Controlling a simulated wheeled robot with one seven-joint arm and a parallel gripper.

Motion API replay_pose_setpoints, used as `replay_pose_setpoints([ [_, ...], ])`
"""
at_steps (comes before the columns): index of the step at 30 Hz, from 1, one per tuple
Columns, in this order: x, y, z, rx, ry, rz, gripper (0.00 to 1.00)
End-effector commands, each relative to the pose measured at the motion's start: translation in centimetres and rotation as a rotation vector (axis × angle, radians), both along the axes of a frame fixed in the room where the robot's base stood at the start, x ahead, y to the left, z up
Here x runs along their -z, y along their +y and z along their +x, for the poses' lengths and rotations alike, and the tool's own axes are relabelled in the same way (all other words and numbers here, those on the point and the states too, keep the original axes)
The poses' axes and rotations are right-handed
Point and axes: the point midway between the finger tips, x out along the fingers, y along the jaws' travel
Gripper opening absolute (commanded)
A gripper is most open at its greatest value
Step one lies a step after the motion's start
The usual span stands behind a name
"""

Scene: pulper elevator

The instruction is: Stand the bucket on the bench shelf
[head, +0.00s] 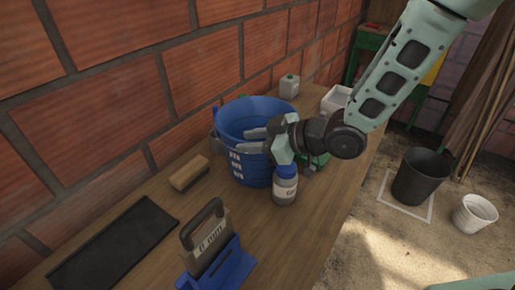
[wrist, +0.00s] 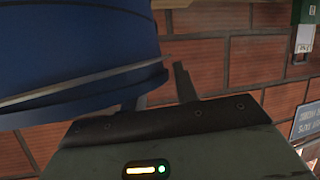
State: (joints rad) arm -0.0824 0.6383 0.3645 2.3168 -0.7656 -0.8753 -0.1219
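A blue bucket (head: 258,113) stands upright on the wooden bench shelf (head: 300,222), near the brick wall. My gripper (head: 246,141) is at the bucket's near side, with its two fingers apart and pointing across it. In the wrist view, the blue bucket (wrist: 75,45) fills the upper left, with a pale wire across its side. One finger of my gripper (wrist: 160,90) shows against the wall, with a gap beside the bucket. The other finger is mostly hidden by the bucket. I cannot tell whether either finger touches it.
A blue-capped bottle (head: 285,187) stands close in front of the bucket. A brush (head: 189,173), a dark tray (head: 115,248) and a handled block in a blue holder (head: 210,245) lie to the left. A white jug (head: 289,87) stands behind. A black bucket (head: 420,177) and a white bucket (head: 474,214) stand on the floor.

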Motion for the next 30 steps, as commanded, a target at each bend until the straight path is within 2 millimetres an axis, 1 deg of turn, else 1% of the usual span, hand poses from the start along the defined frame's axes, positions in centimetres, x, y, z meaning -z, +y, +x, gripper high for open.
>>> replay_pose_setpoints([
  [1, 0.01, -0.01, 0.0, 0.0, 0.0, 0.0, 0.3],
  [2, 0.01, -0.01, 0.0, 0.0, 0.0, 0.0, 0.24],
  [3, 0.0, -0.02, -0.01, 0.0, 0.0, 0.0, 0.13],
  [4, -0.01, -0.02, -0.01, 0.0, 0.0, 0.0, 0.05],
  [5, 0.0, -0.02, -0.01, 0.0, 0.0, 0.0, 0.0],
  [30, 0.2, -0.15, -0.03, 0.001, 0.004, -0.004, 0.0],
])
